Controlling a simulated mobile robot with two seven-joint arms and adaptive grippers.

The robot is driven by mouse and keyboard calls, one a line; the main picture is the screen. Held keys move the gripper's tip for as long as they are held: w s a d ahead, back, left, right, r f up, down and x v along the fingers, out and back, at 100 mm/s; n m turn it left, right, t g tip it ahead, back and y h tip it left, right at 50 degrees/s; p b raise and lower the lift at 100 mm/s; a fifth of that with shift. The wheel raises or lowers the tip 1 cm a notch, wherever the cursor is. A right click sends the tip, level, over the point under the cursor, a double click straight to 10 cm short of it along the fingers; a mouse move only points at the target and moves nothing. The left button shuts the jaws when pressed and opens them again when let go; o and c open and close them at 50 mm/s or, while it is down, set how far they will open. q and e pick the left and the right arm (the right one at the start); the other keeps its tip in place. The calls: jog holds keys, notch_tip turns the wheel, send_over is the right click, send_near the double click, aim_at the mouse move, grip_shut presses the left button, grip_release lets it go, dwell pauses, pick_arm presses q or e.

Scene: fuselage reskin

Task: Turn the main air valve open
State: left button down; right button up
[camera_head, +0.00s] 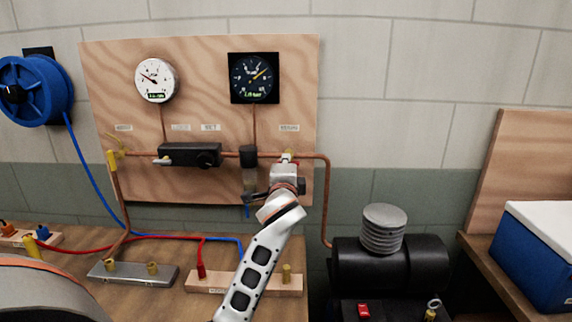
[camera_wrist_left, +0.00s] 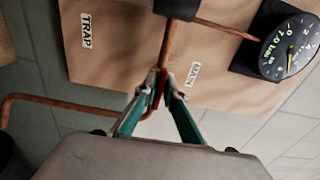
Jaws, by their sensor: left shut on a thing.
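The main air valve (camera_head: 287,155) sits on the copper pipe at the right of the wooden board, under a small label. My left gripper (camera_head: 287,163) is right at it and covers most of it in the head view. In the left wrist view my left gripper (camera_wrist_left: 162,88) has its fingertips closed together on a narrow red handle (camera_wrist_left: 158,88) at the pipe. The angle of the handle to the pipe is hard to tell. My right gripper is in neither view.
A round white gauge (camera_head: 155,80) and a square black gauge (camera_head: 254,78) hang on the board (camera_head: 205,60). A black regulator (camera_head: 190,155) and a trap (camera_head: 249,175) sit left of the valve. A black compressor (camera_head: 390,262) stands below right. A blue cooler (camera_head: 535,245) is at far right.

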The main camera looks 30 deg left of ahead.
pick_arm(q)
jog(key=c, duration=2.2)
grip_release()
jog(key=shift+s, duration=0.1)
jog(key=v, duration=1.2)
jog(key=shift+f, duration=0.1)
